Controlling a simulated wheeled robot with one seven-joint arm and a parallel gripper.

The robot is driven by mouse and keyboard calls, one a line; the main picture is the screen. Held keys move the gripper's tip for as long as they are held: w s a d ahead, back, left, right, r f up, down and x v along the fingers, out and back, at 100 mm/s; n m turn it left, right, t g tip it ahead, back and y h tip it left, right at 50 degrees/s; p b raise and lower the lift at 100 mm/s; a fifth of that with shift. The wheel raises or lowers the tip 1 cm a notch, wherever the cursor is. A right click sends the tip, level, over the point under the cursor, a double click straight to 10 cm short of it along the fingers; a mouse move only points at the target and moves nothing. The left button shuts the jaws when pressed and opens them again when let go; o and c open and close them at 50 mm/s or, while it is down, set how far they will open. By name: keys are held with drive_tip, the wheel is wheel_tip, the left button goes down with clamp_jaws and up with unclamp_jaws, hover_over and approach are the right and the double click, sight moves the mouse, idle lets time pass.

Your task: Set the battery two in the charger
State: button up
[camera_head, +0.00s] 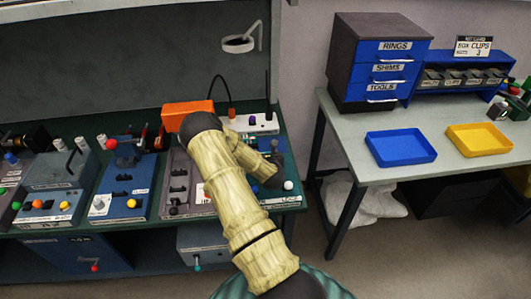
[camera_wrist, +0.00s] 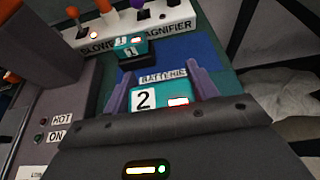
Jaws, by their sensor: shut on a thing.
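Battery two (camera_wrist: 143,99) is a teal block with a white "2" label and a small red display. In the wrist view it sits between the two purple fingers of my gripper (camera_wrist: 157,84), which is shut on it. The battery's lower part is hidden by the gripper body. Battery one (camera_wrist: 132,50), teal with a "1", stands just beyond, in front of the magnifier strip. A "BATTERIES" label (camera_wrist: 163,75) lies just past the held battery. In the head view my gripper (camera_head: 272,174) is low over the right end of the green bench; the battery is hidden there. I cannot tell which unit is the charger.
A white strip marked "MAGNIFIER" (camera_wrist: 170,27) with knobs runs behind the batteries. A panel with "HOT" and "ON" lights (camera_wrist: 50,128) is at left. An orange box (camera_head: 186,112) stands behind my arm. A blue tray (camera_head: 400,147) is on the separate right table.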

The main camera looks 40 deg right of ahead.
drive_tip(key=shift+f, duration=0.15)
drive_tip(key=shift+f, duration=0.2)
drive_tip(key=o, duration=1.2)
drive_tip(key=shift+r, duration=0.1)
drive_tip(key=shift+r, duration=0.15)
drive_tip(key=shift+s+a, duration=0.15)
drive_tip(key=shift+s, duration=0.1)
drive_tip(key=b+v, duration=0.2)
drive_tip(key=v, duration=0.9)
drive_tip(key=shift+s+a+r, duration=0.1)
drive_tip(key=shift+s, duration=0.05)
